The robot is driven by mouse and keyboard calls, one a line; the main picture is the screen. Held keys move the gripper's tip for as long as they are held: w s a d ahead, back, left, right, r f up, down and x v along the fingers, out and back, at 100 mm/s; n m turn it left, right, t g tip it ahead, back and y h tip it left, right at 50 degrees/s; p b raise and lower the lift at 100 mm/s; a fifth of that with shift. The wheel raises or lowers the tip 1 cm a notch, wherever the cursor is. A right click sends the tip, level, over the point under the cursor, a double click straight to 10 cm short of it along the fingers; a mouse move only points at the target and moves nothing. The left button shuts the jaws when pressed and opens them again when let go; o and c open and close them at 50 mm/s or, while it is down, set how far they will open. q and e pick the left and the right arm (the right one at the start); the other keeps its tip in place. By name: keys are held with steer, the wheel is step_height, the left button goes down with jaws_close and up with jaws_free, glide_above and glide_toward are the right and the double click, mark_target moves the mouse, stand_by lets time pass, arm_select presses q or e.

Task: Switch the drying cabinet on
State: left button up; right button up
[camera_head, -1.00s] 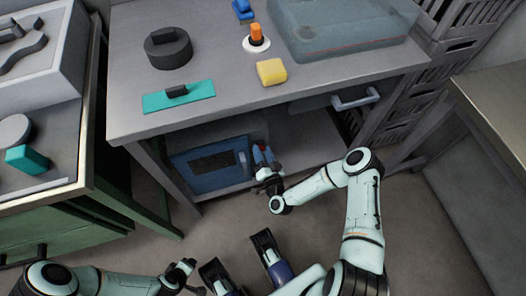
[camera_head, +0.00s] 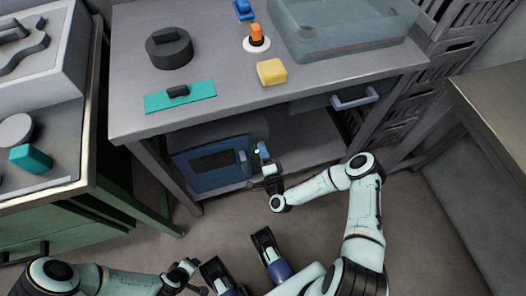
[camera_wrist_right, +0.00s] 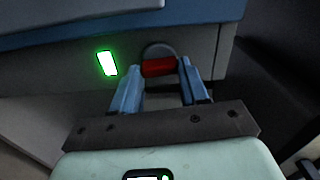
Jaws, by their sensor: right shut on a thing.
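The drying cabinet (camera_head: 180,167) is a blue box with a dark front window, standing on the shelf under the grey table. My right gripper (camera_head: 262,160) is at the right end of its front. In the right wrist view, my right gripper (camera_wrist_right: 160,82) has its blue fingers on either side of a red switch (camera_wrist_right: 158,67) on a round dark mount, and is shut on it. A green lamp (camera_wrist_right: 107,63) glows on the cabinet front, left of the switch. My left gripper (camera_head: 188,268) is low in the head view, away from the cabinet; its jaws are unclear.
The grey table (camera_head: 225,95) above the cabinet carries a yellow block (camera_head: 271,72), a teal plate (camera_head: 195,97) and a clear bin (camera_head: 345,30). A drawer handle (camera_head: 355,98) sticks out at the right. A green cabinet (camera_head: 70,225) stands at the left.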

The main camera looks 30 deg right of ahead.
steer(key=shift+a+m, duration=0.15)
steer(key=shift+m, duration=0.35)
steer(key=o, duration=0.8)
steer(key=shift+s, duration=0.15)
arm_select(q)
steer(key=shift+g+h, duration=0.3)
steer(key=shift+g, duration=0.3)
steer(key=s+r, duration=0.1)
steer(key=s+d+p, duration=0.1)
steer(key=s+r+p, duration=0.1)
steer(key=shift+s+d+r, duration=0.3)
steer(key=shift+d+r, duration=0.05)
steer(key=shift+d, duration=0.05)
arm_select(e)
steer(key=v, duration=1.3)
steer(key=shift+s, duration=0.1)
